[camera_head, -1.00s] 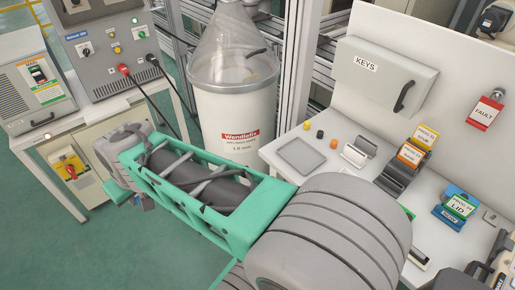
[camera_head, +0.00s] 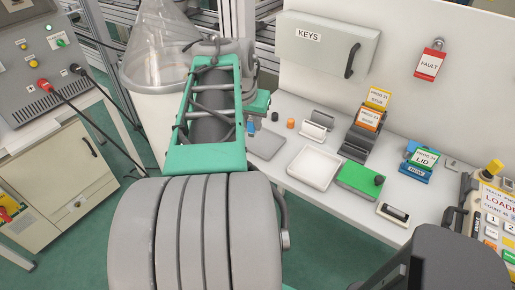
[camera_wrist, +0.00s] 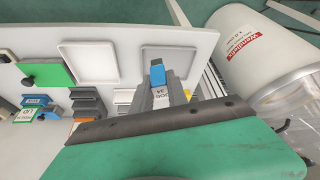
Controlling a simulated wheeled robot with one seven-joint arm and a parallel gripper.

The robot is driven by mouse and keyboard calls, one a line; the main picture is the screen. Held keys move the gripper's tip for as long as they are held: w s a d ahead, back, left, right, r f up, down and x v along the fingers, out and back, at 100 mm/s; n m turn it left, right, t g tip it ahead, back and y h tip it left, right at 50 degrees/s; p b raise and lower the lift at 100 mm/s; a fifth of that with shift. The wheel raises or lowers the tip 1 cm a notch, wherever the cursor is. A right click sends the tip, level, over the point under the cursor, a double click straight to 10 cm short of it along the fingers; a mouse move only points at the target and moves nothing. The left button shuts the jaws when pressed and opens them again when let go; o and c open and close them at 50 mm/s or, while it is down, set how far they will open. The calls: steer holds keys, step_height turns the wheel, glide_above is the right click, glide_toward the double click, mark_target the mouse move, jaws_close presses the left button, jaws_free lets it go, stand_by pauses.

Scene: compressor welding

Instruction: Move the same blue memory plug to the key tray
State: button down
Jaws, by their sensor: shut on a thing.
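My gripper (camera_wrist: 160,100) is shut on a blue memory plug (camera_wrist: 158,74) with a white label, held between its grey fingers in the wrist view. In the head view the gripper is mostly hidden by my arm, and a bit of the blue plug (camera_head: 251,128) shows below it. A flat grey tray (camera_head: 266,145) lies on the bench just beyond the plug; it also shows in the wrist view (camera_wrist: 180,50). A white tray (camera_head: 314,167) lies to its right, also in the wrist view (camera_wrist: 88,62). No readable label shows which is the key tray.
Right of the trays are a green block (camera_head: 358,178), a rack with yellow and orange plugs (camera_head: 368,125) and a blue-green LID holder (camera_head: 420,163). An orange knob (camera_head: 290,123) stands behind the grey tray. The KEYS cabinet (camera_head: 325,52) hangs behind; a drum (camera_head: 150,80) is left.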

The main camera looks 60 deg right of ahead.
steer(key=s+d+m+g, duration=0.1)
steer(key=s+d+m, duration=0.2)
steer(key=s, duration=0.6)
steer(key=w+d+f, duration=0.2)
steer(key=w+f, duration=0.1)
steer(key=w+d+f, duration=0.3)
steer(key=w, duration=0.1)
steer(key=w+d+f+p, duration=0.1)
steer(key=w+d+f, duration=0.1)
steer(key=w+f, duration=0.1)
steer(key=shift+w+d+f, duration=0.1)
steer(key=shift+w+d, duration=0.2)
steer(key=shift+w, duration=0.35)
steer(key=f, duration=0.3)
steer(key=shift+w+d+f+p, duration=0.1)
steer(key=shift+w+f+p, duration=0.1)
steer(key=shift+f+p, duration=0.15)
steer(key=shift+f, duration=0.1)
steer(key=c, duration=1.8)
jaws_free()
steer(key=shift+f, duration=0.1)
steer(key=o, duration=0.5)
